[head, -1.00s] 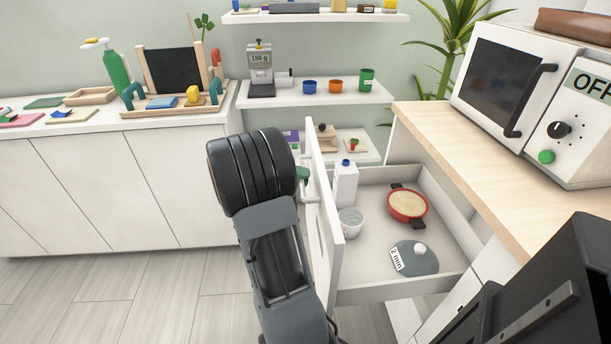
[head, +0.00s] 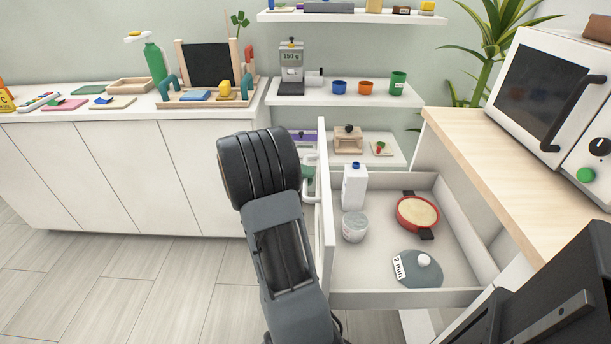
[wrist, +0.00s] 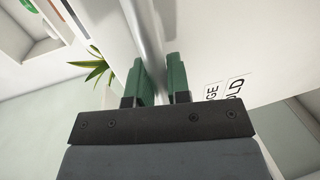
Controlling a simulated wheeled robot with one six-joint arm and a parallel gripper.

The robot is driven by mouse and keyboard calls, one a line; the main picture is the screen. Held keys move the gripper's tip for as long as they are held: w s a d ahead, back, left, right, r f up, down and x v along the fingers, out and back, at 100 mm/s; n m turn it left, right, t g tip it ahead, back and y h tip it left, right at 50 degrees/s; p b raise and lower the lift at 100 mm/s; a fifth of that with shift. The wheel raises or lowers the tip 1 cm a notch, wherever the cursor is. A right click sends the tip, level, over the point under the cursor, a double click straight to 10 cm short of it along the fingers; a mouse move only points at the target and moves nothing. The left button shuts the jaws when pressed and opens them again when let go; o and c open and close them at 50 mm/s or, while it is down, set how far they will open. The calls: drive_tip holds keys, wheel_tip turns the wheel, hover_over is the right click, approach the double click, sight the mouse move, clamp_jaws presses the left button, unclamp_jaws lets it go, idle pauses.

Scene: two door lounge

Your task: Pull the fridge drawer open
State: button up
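The fridge drawer (head: 400,297) stands pulled out from under the wooden counter, its white front panel (head: 327,235) facing left in the head view. Part of its label shows in the wrist view (wrist: 225,90). Inside are a white carton (head: 354,188), a clear tub (head: 354,228), a red pan (head: 417,213) with pale contents, and a grey lid (head: 420,272) tagged "2 min". My gripper (wrist: 162,82) has its green fingers on either side of the grey bar handle (wrist: 147,30), apparently closed on it.
A wooden counter (head: 515,165) with a white microwave (head: 545,90) is at right. A white cabinet (head: 130,175) runs along the wall at left. Shelves (head: 345,93) hold cups and a scale. The floor (head: 150,285) at left is clear.

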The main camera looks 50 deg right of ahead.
drive_tip(key=o, duration=0.4)
drive_tip(key=shift+w, duration=0.1)
drive_tip(key=p+v, duration=0.2)
drive_tip(key=v, duration=1.1)
drive_tip(key=shift+w+a+r, duration=0.1)
drive_tip(key=shift+w+a, duration=0.1)
drive_tip(key=shift+w, duration=0.1)
